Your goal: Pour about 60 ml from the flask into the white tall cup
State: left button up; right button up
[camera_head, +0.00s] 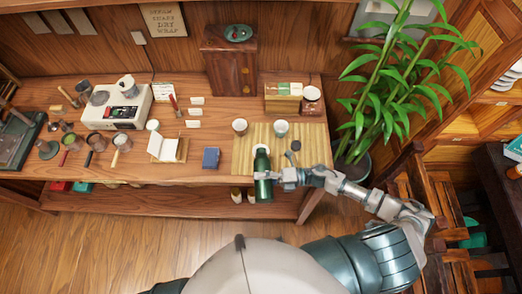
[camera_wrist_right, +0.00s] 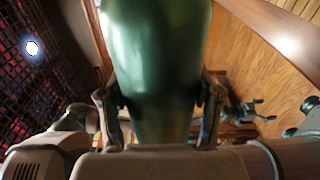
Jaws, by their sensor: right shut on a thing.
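The dark green flask (camera_head: 263,188) is held in my right gripper (camera_head: 270,176) at the front edge of the bamboo mat. It looks roughly upright, with its top toward the mat. In the right wrist view, the green flask (camera_wrist_right: 158,60) fills the middle, with a finger of my right gripper (camera_wrist_right: 160,100) on each side. A pale round rim (camera_head: 261,149) shows just behind the flask top; I cannot tell if it is a cup. Two light cups, a left one (camera_head: 240,126) and a whiter right one (camera_head: 281,128), stand at the mat's back; their heights are unclear. My left gripper is not visible.
The bamboo mat (camera_head: 243,158) lies at the table's right end, with a small dark round item (camera_head: 295,145) on it. A blue box (camera_head: 211,157) lies left of the mat. A leafy plant (camera_head: 390,85) stands close to the right. Tools and a white machine (camera_head: 125,112) crowd the left.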

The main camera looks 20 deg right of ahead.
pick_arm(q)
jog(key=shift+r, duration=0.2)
pick_arm(e)
jog(key=shift+r, duration=0.15)
dwell(0.4)
pick_arm(q)
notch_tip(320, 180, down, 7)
jog(key=b, duration=0.7)
pick_arm(e)
notch_tip(320, 180, down, 3)
jog(key=n, duration=0.5)
jog(key=shift+s, duration=0.1)
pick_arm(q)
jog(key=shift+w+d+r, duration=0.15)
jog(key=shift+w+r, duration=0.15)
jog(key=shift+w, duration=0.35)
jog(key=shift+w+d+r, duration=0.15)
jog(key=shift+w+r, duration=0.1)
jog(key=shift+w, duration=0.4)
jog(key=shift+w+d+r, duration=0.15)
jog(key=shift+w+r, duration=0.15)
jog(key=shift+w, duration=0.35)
pick_arm(e)
jog(key=shift+w+r+n, duration=0.2)
jog(key=shift+n, duration=0.3)
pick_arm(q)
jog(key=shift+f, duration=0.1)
